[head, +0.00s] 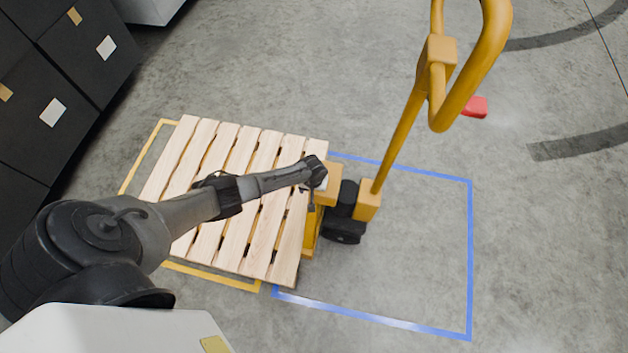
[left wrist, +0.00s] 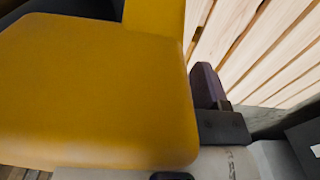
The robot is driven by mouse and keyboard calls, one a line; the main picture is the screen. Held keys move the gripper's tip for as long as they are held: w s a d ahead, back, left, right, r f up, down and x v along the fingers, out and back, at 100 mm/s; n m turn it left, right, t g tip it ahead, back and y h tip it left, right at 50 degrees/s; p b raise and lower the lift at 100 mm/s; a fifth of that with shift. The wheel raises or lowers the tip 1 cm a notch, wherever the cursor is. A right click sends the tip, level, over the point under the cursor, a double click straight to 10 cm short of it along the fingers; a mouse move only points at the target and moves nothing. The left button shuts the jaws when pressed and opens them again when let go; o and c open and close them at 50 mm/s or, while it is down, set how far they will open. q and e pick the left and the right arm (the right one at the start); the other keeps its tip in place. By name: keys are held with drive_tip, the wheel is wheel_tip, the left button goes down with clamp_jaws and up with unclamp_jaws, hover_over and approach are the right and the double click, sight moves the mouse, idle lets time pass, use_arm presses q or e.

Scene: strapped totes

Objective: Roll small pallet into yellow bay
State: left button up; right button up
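The small pallet (head: 228,190), made of pale wood slats, lies on the yellow pallet jack (head: 331,187). It covers most of the yellow-outlined bay (head: 212,276). Its right edge appears to reach past the yellow outline to the blue outline's left side. The jack's tall yellow handle (head: 402,135) leans up and right. My left gripper (head: 312,194) is at the jack's yellow body, by the pallet's right edge. In the left wrist view a yellow block (left wrist: 95,90) fills the left, with a dark finger (left wrist: 208,88) beside it; the grip is hidden. My right gripper is out of view.
A blue-outlined bay (head: 470,255) lies right of the pallet, with the jack's dark wheels (head: 345,228) inside it. Dark stacked boxes (head: 60,80) stand at the upper left. A red piece (head: 475,107) shows behind the handle. Floor at right is clear.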

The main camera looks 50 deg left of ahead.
use_arm(q)
wheel_tip(320, 180, up, 12)
drive_tip(key=p, duration=0.7)
drive_tip(key=shift+p, duration=0.35)
drive_tip(key=shift+r+p, duration=0.4)
drive_tip(key=shift+r, duration=0.5)
